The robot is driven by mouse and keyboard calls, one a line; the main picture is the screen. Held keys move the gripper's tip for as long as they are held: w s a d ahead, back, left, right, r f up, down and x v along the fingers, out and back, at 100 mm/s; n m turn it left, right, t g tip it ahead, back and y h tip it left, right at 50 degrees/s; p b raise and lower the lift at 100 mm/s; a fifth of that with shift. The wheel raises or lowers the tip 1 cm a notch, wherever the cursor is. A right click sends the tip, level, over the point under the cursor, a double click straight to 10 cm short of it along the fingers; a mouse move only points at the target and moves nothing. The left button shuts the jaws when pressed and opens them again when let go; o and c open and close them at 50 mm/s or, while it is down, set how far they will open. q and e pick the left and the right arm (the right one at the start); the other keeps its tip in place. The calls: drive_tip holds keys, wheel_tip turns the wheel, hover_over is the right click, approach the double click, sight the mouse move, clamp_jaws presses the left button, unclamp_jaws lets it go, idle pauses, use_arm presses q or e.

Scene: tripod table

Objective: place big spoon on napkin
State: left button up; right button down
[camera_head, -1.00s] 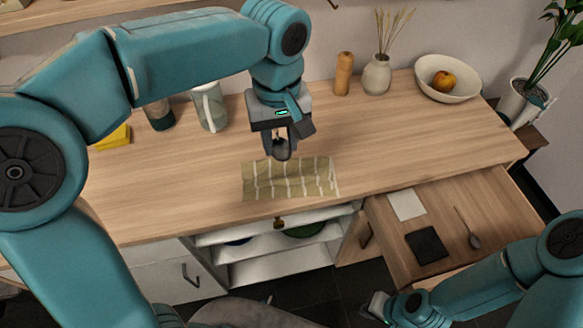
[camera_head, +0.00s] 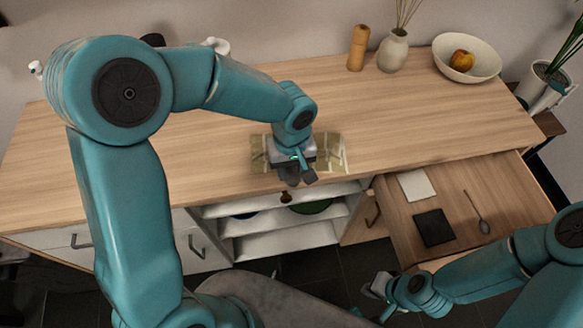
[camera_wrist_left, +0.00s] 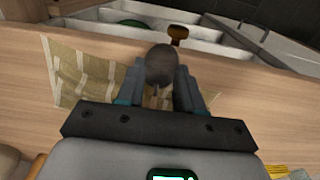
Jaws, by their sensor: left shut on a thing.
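The big spoon shows as a dark grey bowl (camera_wrist_left: 161,65) between my left gripper's fingers in the left wrist view; its handle is mostly hidden. My left gripper (camera_head: 297,180) is shut on it, in front of the napkin near the counter's front edge in the head view. The olive napkin with pale stripes (camera_head: 328,148) lies on the counter, partly covered by my left gripper and wrist. The napkin also shows in the left wrist view (camera_wrist_left: 75,75). I cannot tell whether the spoon touches it. My right gripper (camera_head: 377,286) is low, in front of the cabinet; its jaws are too small to judge.
An open drawer (camera_head: 455,195) at the right holds another spoon (camera_head: 480,213), a dark square (camera_head: 433,228) and a white card (camera_head: 416,185). A fruit bowl (camera_head: 467,58), a vase (camera_head: 392,52) and a wooden mill (camera_head: 358,48) stand at the back. The counter's middle right is clear.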

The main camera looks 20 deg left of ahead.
use_arm(q)
drive_tip(key=shift+f, duration=0.2)
drive_tip(key=shift+f+b, duration=0.15)
drive_tip(key=shift+b, duration=0.15)
drive_tip(key=o, duration=1)
wheel_tip(320, 180, up, 13)
drive_tip(key=shift+f+p, duration=0.2)
drive_tip(key=shift+p, duration=0.4)
